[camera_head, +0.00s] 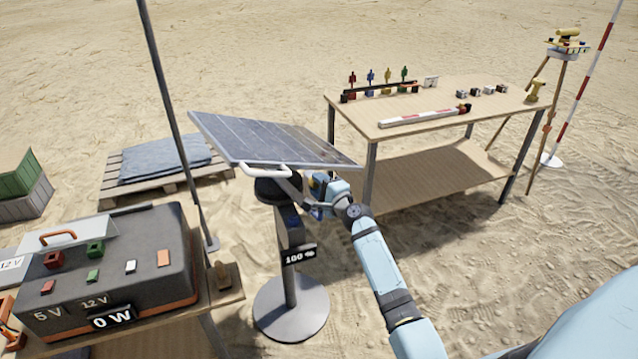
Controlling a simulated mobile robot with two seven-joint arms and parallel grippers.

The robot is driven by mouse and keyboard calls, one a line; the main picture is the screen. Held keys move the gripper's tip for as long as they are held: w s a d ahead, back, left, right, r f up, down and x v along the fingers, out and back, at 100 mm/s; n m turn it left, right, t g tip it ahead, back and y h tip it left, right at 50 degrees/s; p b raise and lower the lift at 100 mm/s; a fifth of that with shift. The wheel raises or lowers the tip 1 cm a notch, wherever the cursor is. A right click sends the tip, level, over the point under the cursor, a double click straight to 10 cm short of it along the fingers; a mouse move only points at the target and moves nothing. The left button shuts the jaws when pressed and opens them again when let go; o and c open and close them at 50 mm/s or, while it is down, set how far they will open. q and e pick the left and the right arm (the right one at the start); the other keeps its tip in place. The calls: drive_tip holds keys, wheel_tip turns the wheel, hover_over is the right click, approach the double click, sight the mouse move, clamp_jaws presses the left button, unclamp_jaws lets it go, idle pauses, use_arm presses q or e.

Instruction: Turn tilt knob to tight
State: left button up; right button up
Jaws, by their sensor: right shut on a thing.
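A label on the stand reads "100 %". My right arm comes in from the lower right. My right gripper (306,207) is at the stand's head, just under the panel's right part, and is shut on the tilt knob. The knob is small and mostly hidden by the gripper, so its setting cannot be read. My left gripper is not in view.
A dark power box (110,262) reading "0 W" stands on a table at the lower left, close to the stand. A thin pole (178,120) rises behind it. A wooden table (450,105) with small artifacts stands at the right. Open sand lies in front of the stand.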

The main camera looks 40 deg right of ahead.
idle(0.6)
drive_tip(key=o, duration=0.9)
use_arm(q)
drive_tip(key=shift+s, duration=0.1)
use_arm(e)
drive_tip(key=shift+f, duration=0.2)
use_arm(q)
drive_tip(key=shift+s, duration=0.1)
use_arm(e)
drive_tip(key=shift+s+a, duration=0.1)
drive_tip(key=shift+s, duration=0.05)
